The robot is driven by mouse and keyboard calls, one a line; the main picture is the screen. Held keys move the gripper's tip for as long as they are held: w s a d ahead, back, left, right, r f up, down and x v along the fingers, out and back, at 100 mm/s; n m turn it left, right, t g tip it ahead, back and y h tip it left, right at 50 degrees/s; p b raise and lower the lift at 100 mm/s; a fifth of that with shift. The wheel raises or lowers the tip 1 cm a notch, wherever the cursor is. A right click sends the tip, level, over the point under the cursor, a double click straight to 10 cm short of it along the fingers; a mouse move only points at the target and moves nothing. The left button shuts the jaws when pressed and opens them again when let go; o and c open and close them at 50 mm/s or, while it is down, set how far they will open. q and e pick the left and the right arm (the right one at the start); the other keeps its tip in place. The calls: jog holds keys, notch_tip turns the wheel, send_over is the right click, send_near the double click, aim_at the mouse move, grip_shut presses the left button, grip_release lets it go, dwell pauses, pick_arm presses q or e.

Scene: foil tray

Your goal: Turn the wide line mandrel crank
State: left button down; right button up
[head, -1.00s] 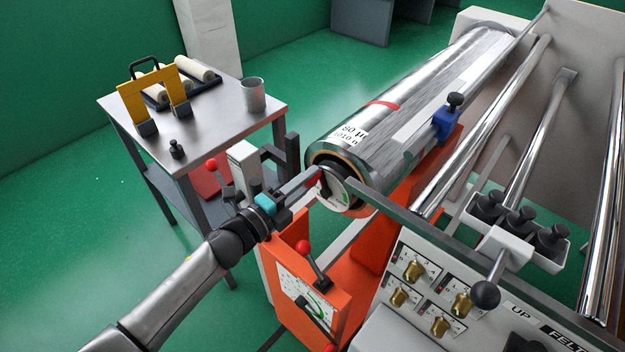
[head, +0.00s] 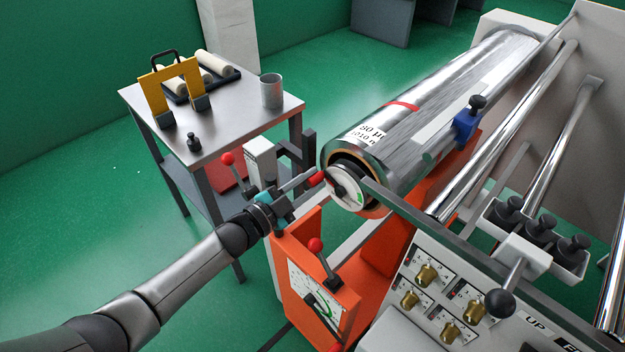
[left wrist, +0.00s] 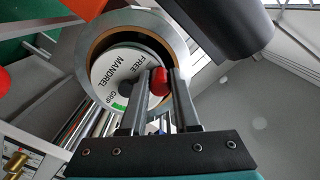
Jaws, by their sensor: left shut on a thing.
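The mandrel crank has a red knob (head: 316,178) at the left side of a white round dial (head: 347,187) on the near end of the big foil roll (head: 430,105). In the left wrist view the dial (left wrist: 108,76) reads FREE, MANDREL and GRIP, with a green patch near GRIP. My left gripper (head: 311,181) reaches in from the left and is shut on the red knob, which also shows between the fingertips in the left wrist view (left wrist: 160,80). The fingers hide part of the dial and crank arm. My right gripper is not in view.
An orange stand (head: 308,300) with a red-knobbed lever (head: 317,246) is below my gripper. A grey bar (head: 425,212) runs close to the dial's right. A steel cart (head: 228,124) stands at the back left. A control panel (head: 440,300) is at the lower right.

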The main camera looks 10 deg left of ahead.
pick_arm(q)
jog(key=shift+a+f+n, duration=0.15)
jog(key=shift+f+n, duration=0.45)
jog(key=shift+n, duration=0.3)
jog(key=c, duration=0.6)
grip_release()
jog(key=shift+c, duration=0.2)
jog(key=v, duration=1.5)
jog(key=shift+p, duration=0.4)
